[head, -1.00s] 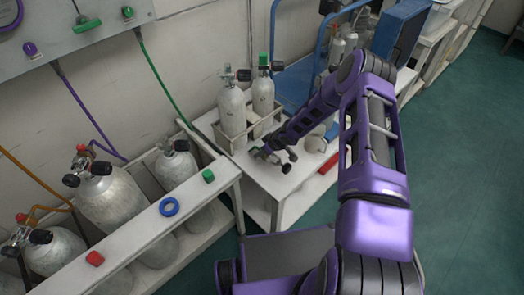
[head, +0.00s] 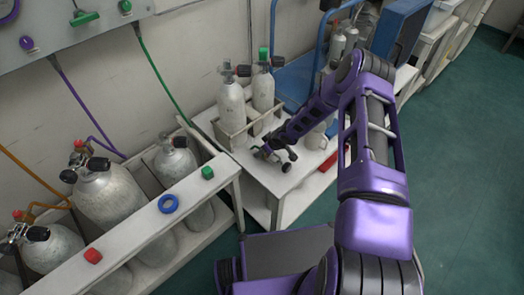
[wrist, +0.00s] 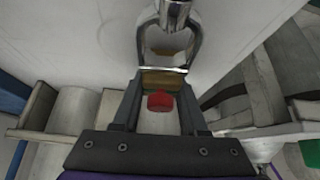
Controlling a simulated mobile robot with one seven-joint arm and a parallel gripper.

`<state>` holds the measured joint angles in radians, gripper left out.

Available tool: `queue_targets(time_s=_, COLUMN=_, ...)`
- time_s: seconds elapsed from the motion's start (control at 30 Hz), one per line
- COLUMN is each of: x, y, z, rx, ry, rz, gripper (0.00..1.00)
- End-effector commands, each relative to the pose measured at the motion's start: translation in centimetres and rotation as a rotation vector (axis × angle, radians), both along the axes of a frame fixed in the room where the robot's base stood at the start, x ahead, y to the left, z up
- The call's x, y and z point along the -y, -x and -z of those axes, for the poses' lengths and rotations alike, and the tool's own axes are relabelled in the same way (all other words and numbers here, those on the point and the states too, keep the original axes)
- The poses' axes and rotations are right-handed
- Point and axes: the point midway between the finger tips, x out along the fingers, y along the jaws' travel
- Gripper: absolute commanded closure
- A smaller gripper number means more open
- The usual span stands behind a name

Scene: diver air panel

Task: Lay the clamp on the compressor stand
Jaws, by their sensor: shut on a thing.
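My gripper (wrist: 160,105) is shut on a clamp, a bright metal yoke (wrist: 193,45) with a round stem, which extends beyond the fingertips in the wrist view. A red round part (wrist: 160,101) shows between the fingers; I cannot tell if it belongs to the clamp. In the head view my gripper (head: 272,155) is low over a white stand (head: 285,185), in front of a cylinder rack. I take this to be the compressor stand, but no label shows. The clamp is too small there to tell whether it touches the top.
Two upright cylinders (head: 231,110) stand in the rack (head: 238,137) behind my gripper. A red object (head: 327,165) and a pale round object (head: 313,140) are right of it.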

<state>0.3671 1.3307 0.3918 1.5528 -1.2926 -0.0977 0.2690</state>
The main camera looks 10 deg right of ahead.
Motion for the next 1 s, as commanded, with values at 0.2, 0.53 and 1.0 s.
queue_targets(time_s=0.2, x=0.0, y=0.1, z=0.7, rx=-0.002, ry=0.001, rz=0.001, gripper=1.0)
queue_targets(time_s=0.53, x=0.1, y=0.3, z=1.5, rx=-0.008, ry=0.005, rz=0.0, gripper=1.0)
queue_targets(time_s=1.0, x=0.0, y=0.6, z=1.7, rx=-0.014, ry=0.006, rz=-0.002, gripper=0.23)
